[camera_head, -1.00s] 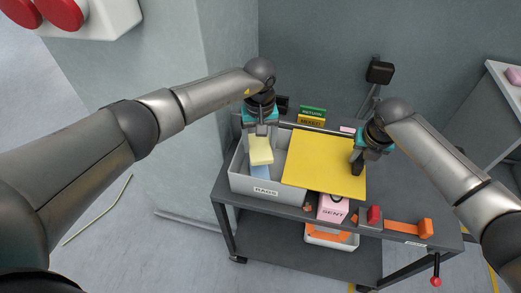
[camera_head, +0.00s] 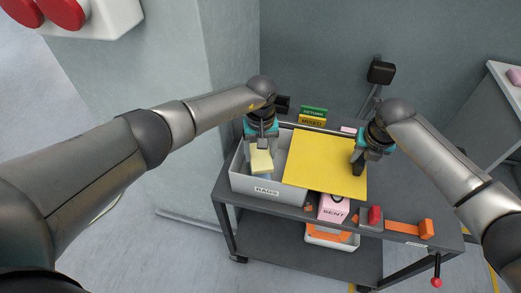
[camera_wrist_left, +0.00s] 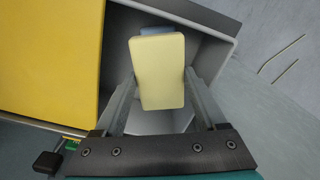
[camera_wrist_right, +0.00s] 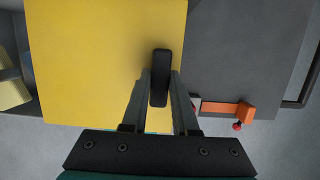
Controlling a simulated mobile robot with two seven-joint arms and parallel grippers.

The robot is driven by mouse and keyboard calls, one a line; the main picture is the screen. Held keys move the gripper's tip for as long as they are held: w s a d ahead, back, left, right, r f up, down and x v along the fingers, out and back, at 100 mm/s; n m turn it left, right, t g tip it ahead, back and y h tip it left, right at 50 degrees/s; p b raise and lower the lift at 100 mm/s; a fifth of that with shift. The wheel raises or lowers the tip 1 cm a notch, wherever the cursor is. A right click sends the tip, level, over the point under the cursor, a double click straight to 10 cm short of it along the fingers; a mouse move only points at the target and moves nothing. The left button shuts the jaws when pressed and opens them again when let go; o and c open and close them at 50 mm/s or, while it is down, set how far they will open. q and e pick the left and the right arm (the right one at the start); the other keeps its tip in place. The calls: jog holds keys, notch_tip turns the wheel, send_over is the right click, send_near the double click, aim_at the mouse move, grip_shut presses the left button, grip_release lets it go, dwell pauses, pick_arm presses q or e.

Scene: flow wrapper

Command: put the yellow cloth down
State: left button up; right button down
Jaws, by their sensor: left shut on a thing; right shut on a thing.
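The yellow cloth (camera_head: 261,163), a pale yellow folded block, is gripped by my left gripper (camera_head: 260,147) over the grey bin marked RAGS (camera_head: 240,182). In the left wrist view the cloth (camera_wrist_left: 157,75) sits between both fingers, with part of a blue cloth (camera_wrist_left: 157,30) showing behind it in the bin. I cannot tell whether the two cloths touch. My right gripper (camera_wrist_right: 160,82) is shut on the black handle (camera_wrist_right: 160,65) of a flat yellow lid (camera_head: 325,165), which covers the right part of the bin.
The bin stands on a dark cart (camera_head: 290,207). Green and yellow signs (camera_head: 313,112) stand behind. A wall column (camera_head: 175,110) rises left of the cart.

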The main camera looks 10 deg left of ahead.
aim_at(261, 155)
pick_arm(q)
jog(key=o, duration=1.2)
pick_arm(e)
jog(key=shift+d, duration=0.15)
pick_arm(q)
jog(key=shift+o, duration=0.2)
notch_tip(261, 155, up, 13)
jog(key=shift+r, duration=0.15)
